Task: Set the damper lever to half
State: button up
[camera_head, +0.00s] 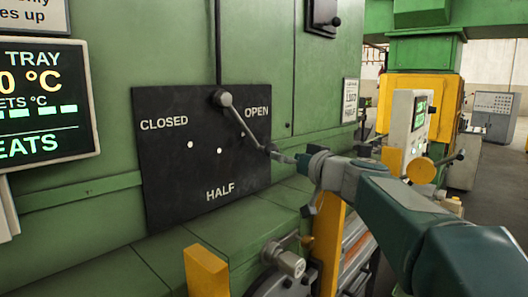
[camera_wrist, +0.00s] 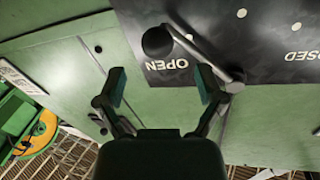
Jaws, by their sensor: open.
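The damper lever (camera_head: 245,125) is a grey rod on a round hub at the top of a black plate (camera_head: 170,170) marked CLOSED, HALF and OPEN. The rod slants down and right from the hub, on the OPEN side. Its knob end (camera_head: 271,149) is close to my gripper (camera_head: 290,158). In the wrist view, which is upside down, the dark knob (camera_wrist: 157,41) shows just beyond the gap of my open gripper (camera_wrist: 162,85). The hub (camera_wrist: 230,80) is near the right finger. No contact with the knob can be made out.
A green ledge (camera_head: 235,222) runs below the plate, with a yellow post (camera_head: 206,270) and a grey fitting (camera_head: 290,264) at its front. A display screen (camera_head: 45,100) hangs at the left. A control box (camera_head: 408,125) stands at the right.

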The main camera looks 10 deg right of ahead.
aim_at(270, 151)
jog(key=x, duration=0.5)
jog(key=shift+w+d, duration=0.15)
jog(key=shift+w, duration=0.3)
jog(key=shift+w+a, duration=0.35)
jog(key=shift+w, duration=0.1)
jog(key=shift+c, duration=0.3)
jog(key=shift+s, duration=0.1)
grip_shut()
